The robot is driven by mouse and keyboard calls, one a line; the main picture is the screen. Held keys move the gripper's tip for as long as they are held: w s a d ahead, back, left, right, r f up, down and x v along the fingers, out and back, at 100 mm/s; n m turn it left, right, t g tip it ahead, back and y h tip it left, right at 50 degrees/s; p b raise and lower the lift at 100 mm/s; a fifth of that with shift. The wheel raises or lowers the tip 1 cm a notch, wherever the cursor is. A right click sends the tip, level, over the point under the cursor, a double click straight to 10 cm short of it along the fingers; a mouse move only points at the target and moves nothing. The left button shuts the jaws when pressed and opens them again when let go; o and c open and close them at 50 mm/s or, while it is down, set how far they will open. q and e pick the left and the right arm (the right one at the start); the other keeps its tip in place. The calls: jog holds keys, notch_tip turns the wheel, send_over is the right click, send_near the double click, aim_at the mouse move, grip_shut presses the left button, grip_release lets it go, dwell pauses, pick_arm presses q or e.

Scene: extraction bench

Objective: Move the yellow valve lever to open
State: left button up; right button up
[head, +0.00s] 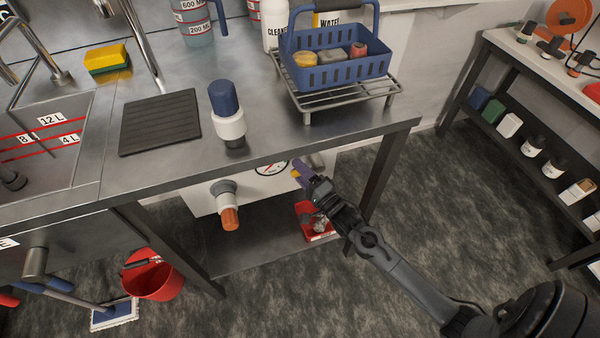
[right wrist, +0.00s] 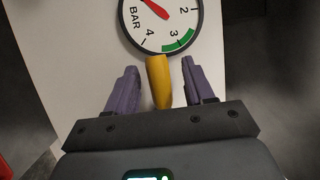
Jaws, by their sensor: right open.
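The yellow valve lever (right wrist: 160,84) stands between the two purple fingers of my right gripper (right wrist: 157,72) in the right wrist view. The fingers are apart, with a gap showing on each side of the lever. In the head view my right gripper (head: 303,170) is at the white panel (head: 200,201) under the bench's front edge, and a bit of the yellow lever (head: 295,174) shows beside the fingers. The lever's base is hidden. A round pressure gauge (right wrist: 178,20) with a red needle and green band is just behind the lever. My left gripper is not in view.
An orange-tipped knob (head: 230,218) sticks out of the panel to the left. A red bin (head: 317,228) is on the shelf below my gripper. The bench top (head: 260,130) overhangs above. A blue-capped bottle (head: 227,115) stands near its edge.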

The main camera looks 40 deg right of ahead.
jog(key=shift+w+d, duration=0.1)
jog(key=shift+d, duration=0.05)
jog(key=c, duration=0.5)
grip_shut()
